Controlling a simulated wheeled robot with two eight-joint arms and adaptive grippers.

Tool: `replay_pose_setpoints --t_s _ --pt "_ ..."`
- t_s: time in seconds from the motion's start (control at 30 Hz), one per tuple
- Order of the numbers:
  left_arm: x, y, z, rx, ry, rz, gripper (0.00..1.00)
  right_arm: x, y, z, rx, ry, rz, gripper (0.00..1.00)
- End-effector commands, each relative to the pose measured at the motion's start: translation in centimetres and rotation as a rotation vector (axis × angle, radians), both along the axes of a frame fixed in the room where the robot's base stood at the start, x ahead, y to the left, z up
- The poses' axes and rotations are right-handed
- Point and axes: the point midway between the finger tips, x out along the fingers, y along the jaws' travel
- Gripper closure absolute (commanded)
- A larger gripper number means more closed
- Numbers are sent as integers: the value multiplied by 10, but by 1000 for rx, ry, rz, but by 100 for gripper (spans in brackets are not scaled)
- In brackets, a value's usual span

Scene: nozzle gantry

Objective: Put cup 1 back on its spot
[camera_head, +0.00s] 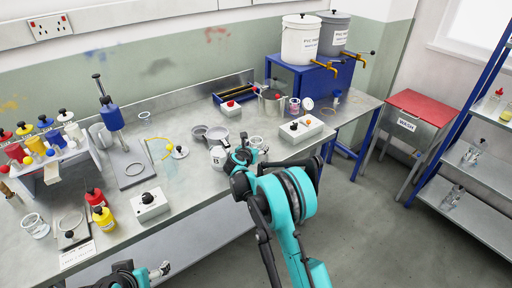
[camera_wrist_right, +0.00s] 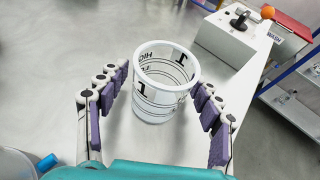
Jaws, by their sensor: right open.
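Cup 1 is a clear cup with a white rim and black markings including a "1". It stands upright on the steel table between the fingers of my right gripper (camera_wrist_right: 160,100) in the right wrist view, where the cup (camera_wrist_right: 152,104) fills the middle. The purple-padded fingers are open on both sides of it, with gaps showing. In the head view my right gripper (camera_head: 244,156) is over the table's front part, and the cup (camera_head: 257,142) is partly hidden behind it. My left gripper (camera_head: 160,270) is at the bottom edge; its fingers are too small to judge.
A container marked "B" (camera_head: 217,157) is close left of my right gripper. A blue press (camera_head: 113,120) and colour bottles stand farther left.

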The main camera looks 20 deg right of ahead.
Motion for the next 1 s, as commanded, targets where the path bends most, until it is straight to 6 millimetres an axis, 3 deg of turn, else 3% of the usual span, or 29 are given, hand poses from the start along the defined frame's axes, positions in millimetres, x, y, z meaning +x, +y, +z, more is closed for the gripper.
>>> replay_pose_setpoints --t_s 0.5,1.0 --pt "0 0 25 0 0 0 19 -55 38 30 0 0 0 34" --pt "0 0 25 0 0 0 19 -57 39 30 0 0 0 34"
